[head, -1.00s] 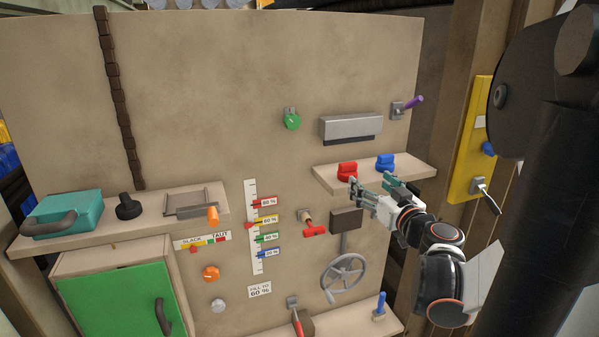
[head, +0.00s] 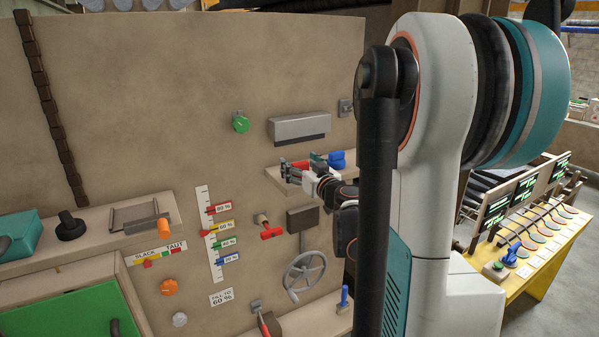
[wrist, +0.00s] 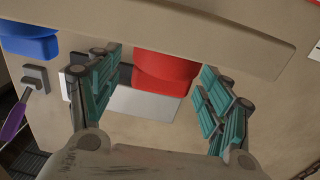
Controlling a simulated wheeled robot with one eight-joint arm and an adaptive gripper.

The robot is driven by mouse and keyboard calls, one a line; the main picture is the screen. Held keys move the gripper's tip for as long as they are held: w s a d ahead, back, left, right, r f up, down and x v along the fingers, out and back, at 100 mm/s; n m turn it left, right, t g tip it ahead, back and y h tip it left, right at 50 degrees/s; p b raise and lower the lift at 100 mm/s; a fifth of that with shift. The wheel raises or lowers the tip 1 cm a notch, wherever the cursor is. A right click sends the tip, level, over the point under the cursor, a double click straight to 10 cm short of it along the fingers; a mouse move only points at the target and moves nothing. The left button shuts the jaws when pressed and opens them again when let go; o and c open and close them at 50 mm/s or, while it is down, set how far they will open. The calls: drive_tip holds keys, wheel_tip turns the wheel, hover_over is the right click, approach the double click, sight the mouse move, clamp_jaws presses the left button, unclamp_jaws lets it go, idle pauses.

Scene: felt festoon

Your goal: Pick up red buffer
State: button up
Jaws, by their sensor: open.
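The red buffer (head: 300,164) sits on the small right-hand shelf of the panel, partly hidden by my gripper in the head view. My gripper (head: 292,171) is open and close to it. In the wrist view the red buffer (wrist: 165,74) shows between the two teal-padded fingers of my gripper (wrist: 158,66), with a visible gap on each side. The fingers do not appear closed on it.
A blue buffer (head: 337,159) stands on the same shelf (head: 283,181), to the right of the red one. It also shows in the wrist view (wrist: 30,42). A grey metal box (head: 298,128) is mounted above the shelf. A handwheel (head: 304,276) is below.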

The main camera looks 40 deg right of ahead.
drive_tip(key=c, duration=1.2)
drive_tip(key=shift+r, duration=0.1)
